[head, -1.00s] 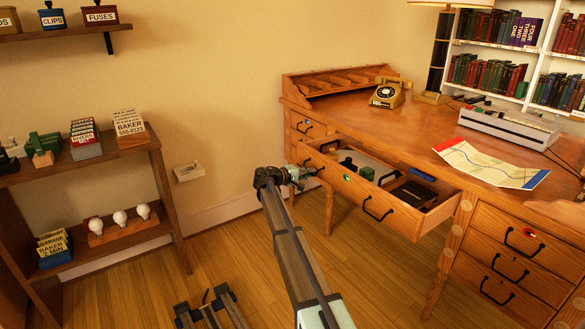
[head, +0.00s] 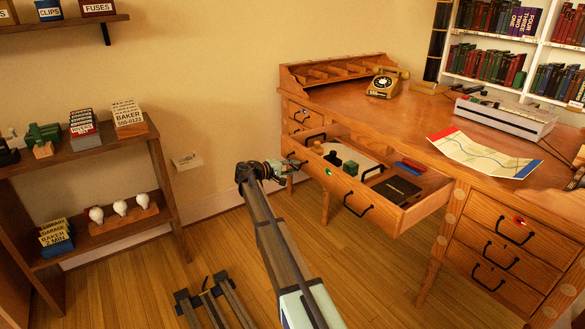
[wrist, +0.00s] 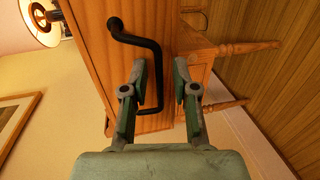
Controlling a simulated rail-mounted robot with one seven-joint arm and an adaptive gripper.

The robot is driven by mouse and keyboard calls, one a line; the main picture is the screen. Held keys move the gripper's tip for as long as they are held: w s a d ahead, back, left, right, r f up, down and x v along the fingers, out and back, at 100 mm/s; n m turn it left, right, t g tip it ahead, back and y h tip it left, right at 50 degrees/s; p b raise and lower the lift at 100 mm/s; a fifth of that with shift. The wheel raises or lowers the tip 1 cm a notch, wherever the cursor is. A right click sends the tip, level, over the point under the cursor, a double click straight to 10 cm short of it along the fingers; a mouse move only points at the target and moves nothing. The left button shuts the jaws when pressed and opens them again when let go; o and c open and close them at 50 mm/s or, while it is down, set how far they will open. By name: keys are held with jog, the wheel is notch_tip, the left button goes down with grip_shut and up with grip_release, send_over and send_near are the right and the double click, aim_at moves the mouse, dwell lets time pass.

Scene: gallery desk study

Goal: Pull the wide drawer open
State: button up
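The wide drawer (head: 335,183) under the desktop is pulled well out. Its wooden front has two black handles and a small green spot. Inside lie a green block, a dark flat item, a red-and-blue item and other small things. My gripper (head: 292,166) is at the left handle of the drawer front. In the wrist view, the black handle (wrist: 158,75) passes between my two fingers (wrist: 162,85), nearer the left finger. A gap shows beside the bar, so the fingers are open around it. Whether the left finger touches it is unclear.
The wooden desk (head: 420,115) carries a telephone (head: 383,82), a map (head: 485,152) and a grey machine (head: 505,115). A small-drawer stack (head: 500,245) stands right. A shelf (head: 90,165) stands at the left wall.

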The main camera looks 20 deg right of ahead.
jog(key=shift+a, duration=0.1)
jog(key=v, duration=1.1)
jog(key=shift+s+a, duration=0.15)
jog(key=shift+a, duration=0.2)
